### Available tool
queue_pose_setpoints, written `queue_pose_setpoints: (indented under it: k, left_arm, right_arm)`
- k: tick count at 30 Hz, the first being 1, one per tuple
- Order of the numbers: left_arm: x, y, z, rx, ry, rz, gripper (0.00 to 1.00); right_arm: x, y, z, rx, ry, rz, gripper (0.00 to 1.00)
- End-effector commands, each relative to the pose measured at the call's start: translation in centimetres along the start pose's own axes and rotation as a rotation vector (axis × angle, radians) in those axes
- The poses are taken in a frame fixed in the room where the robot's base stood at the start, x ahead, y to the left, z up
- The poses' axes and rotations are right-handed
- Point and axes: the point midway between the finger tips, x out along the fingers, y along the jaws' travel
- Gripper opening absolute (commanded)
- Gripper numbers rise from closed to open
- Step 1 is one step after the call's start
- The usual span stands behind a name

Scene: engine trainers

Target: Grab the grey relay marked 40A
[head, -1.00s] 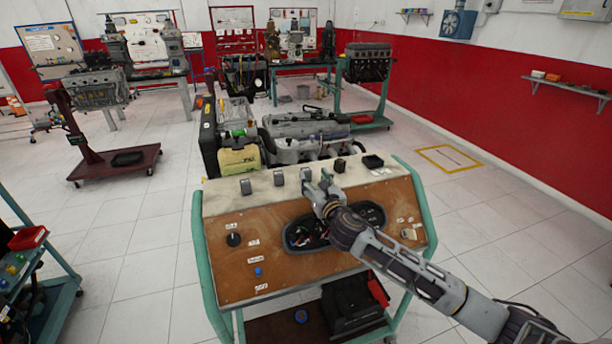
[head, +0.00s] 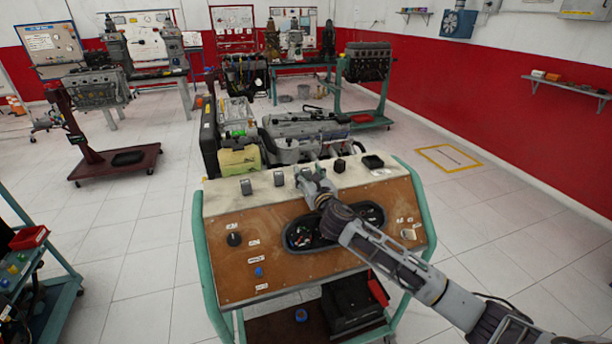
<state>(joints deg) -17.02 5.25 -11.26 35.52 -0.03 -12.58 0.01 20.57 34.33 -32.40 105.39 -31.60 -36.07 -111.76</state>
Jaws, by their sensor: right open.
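A row of small relays stands on the pale top ledge of the engine trainer (head: 225,200). From the left there are grey relays (head: 246,187) and (head: 279,179), then one by my gripper, and a black one (head: 340,165) to its right. Their markings are too small to read, so I cannot tell which is 40A. My right gripper (head: 305,178) is open at the ledge, over the relay in the middle of the row, which it mostly hides. I cannot tell whether the fingers touch it. My left gripper is out of view.
Behind the ledge are the engine (head: 300,135) and a yellow-green container (head: 240,158). The sloped wooden panel holds a gauge cluster (head: 300,235) under my arm and a black knob (head: 234,239).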

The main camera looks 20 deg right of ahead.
Motion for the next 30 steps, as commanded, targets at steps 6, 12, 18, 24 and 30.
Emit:
queue_pose_setpoints:
  k: [6,12,18,24,30]
  left_arm:
    - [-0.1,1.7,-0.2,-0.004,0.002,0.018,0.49]
    - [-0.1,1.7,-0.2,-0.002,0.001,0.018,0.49]
    - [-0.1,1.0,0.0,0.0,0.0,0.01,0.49]
    - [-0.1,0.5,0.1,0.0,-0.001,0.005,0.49]
    - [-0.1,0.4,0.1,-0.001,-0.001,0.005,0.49]
  right_arm:
    - [1.4,0.0,0.0,0.0,0.0,0.0,0.54]
    - [1.6,0.0,0.0,0.0,0.0,0.0,0.54]
    - [1.6,0.0,0.0,0.0,0.0,0.0,0.54]
    - [1.6,0.0,0.0,0.0,0.0,0.0,0.46]
    - [1.6,0.0,0.0,0.0,0.0,0.0,0.2]
